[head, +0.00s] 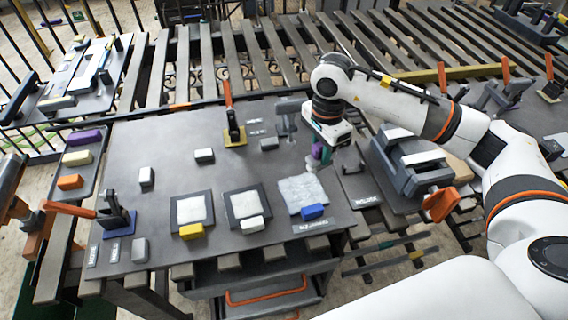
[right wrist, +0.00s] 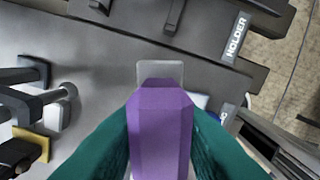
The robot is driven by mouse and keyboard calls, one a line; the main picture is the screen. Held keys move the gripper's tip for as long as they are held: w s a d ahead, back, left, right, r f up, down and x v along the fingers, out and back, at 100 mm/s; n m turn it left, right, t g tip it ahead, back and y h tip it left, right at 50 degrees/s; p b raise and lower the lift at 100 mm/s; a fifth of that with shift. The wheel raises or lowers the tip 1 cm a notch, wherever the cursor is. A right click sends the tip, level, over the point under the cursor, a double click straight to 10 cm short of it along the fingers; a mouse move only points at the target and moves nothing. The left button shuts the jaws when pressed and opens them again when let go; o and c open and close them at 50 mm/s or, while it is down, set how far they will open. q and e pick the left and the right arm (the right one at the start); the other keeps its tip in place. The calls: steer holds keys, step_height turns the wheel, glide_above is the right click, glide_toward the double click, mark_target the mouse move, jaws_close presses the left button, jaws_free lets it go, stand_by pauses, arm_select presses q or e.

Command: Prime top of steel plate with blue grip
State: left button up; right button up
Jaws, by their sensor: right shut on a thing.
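My right gripper (head: 318,150) is shut on a purple block-like handle (head: 322,156), upright above the right part of the table. In the right wrist view the purple handle (right wrist: 162,125) sits between the teal fingers (right wrist: 205,140), with a pale grey piece (right wrist: 160,73) beyond its end. The plate with the blue grip (head: 312,212) has a mottled whitish-grey top (head: 300,186) and lies just below and left of the held tool. A gap between tool and plate cannot be judged. My left gripper is not in view.
Two dark-framed plates with white tops lie to its left, one with a yellow grip (head: 191,231), one with a white grip (head: 252,225). A toggle clamp (head: 234,132) stands behind. A grey vise (head: 408,165) stands right. Small blocks dot the table (head: 165,150).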

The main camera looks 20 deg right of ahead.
steer(key=shift+d+r+p, duration=0.25)
steer(key=shift+r+p, duration=0.15)
steer(key=shift+r, duration=0.5)
steer(key=shift+a+r+p, duration=0.1)
steer(key=shift+r+p, duration=0.25)
steer(key=shift+r, duration=0.5)
